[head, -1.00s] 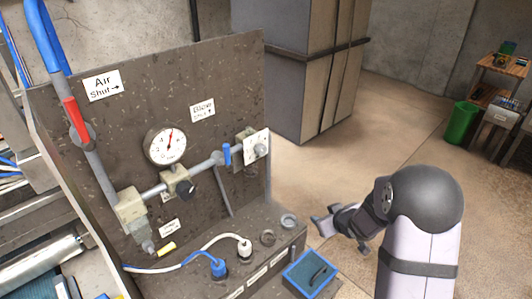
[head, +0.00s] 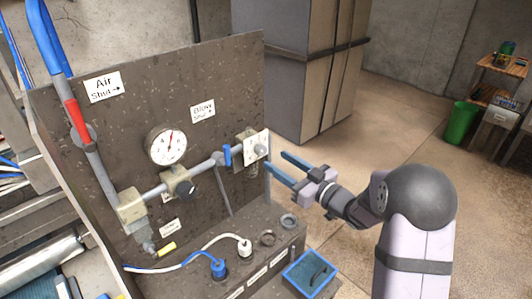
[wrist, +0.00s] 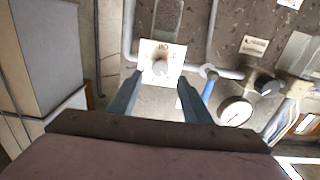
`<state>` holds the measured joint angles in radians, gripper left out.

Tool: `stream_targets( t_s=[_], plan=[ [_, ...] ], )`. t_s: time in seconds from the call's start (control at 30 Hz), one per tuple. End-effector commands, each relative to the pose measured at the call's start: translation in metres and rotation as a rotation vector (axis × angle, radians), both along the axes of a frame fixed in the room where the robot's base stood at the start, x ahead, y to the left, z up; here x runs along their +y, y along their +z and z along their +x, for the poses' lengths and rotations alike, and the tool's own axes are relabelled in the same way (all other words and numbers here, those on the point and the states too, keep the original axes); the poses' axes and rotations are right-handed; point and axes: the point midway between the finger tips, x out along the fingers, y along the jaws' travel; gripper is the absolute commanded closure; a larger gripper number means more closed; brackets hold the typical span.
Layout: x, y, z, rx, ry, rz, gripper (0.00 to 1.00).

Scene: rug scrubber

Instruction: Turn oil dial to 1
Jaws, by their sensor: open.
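The oil dial is a small pale knob (head: 260,149) on a white square plate (head: 250,142) at the right end of the pipe on the brown panel. In the wrist view the knob (wrist: 160,68) sits in the middle of the plate (wrist: 172,50), with small dark marks on it too blurred to read. My gripper (head: 281,168) is open and empty, just right of the plate in the head view. In the wrist view its two blue fingers (wrist: 158,98) lie on either side below the knob, apart from it.
A blue-handled valve (head: 227,155), a black knob (head: 184,187) and a round gauge (head: 167,145) sit left of the plate. Hose sockets (head: 289,220) and a blue box (head: 311,274) are below. Tall cabinets (head: 305,70) stand behind. Open floor lies to the right.

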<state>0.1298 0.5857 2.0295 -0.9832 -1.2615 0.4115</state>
Motion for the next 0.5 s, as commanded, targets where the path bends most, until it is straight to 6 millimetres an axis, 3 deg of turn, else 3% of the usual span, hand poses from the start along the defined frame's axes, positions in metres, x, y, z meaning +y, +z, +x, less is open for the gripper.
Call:
stream_targets(
  t_s=[0.5],
  plan=[
    [0.042, 0.001, 0.041, 0.001, 0.002, -0.002, 0.55]
  ],
)
